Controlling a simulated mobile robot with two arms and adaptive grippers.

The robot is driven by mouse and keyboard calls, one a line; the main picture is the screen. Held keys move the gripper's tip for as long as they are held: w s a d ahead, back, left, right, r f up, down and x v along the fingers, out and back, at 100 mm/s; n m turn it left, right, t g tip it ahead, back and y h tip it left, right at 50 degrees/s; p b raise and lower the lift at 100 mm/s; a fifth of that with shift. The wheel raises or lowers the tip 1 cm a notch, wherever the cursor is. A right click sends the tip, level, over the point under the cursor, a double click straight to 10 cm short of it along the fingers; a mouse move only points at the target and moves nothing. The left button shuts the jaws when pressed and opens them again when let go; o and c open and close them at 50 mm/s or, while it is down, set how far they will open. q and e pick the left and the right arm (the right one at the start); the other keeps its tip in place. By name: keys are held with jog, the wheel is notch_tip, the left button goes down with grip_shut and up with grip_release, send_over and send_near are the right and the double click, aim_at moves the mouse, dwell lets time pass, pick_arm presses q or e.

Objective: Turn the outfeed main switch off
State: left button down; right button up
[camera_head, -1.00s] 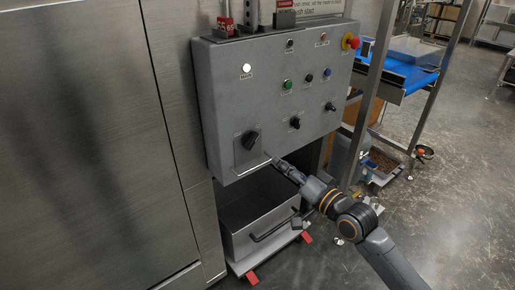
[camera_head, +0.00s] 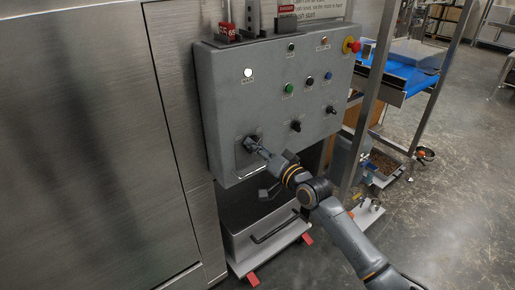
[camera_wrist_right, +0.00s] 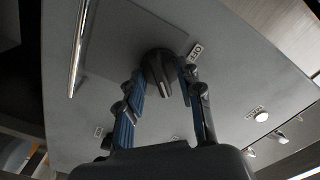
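A grey control panel (camera_head: 215,110) stands at an angle in the head view. The black rotary switch (camera_wrist_right: 160,70) at its lower left is mostly hidden by my right gripper in the head view. In the right wrist view, an OFF label (camera_wrist_right: 195,52) is beside the switch. My right gripper (camera_head: 256,146) is at the switch, its fingers (camera_wrist_right: 163,78) on either side of the knob. The fingers look spread; firm contact cannot be made out. A lit white lamp (camera_head: 248,72) is above the switch. My left gripper is not in view.
A metal handle bar (camera_wrist_right: 80,45) runs beside the switch plate. Other knobs (camera_head: 296,126), a green button (camera_head: 289,88) and a red emergency stop (camera_head: 354,46) are on the panel.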

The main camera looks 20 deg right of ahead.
grip_shut()
jog(key=shift+n, duration=0.3)
jog(key=n, duration=0.3)
jog(key=shift+n, duration=0.4)
jog(key=n+p, duration=0.1)
jog(key=n, duration=0.3)
jog(key=shift+n, duration=0.3)
jog(key=n+p, duration=0.1)
jog(key=n, duration=0.3)
jog(key=shift+d, duration=0.1)
jog(key=shift+n+p, duration=0.5)
jog(key=shift+n, duration=2)
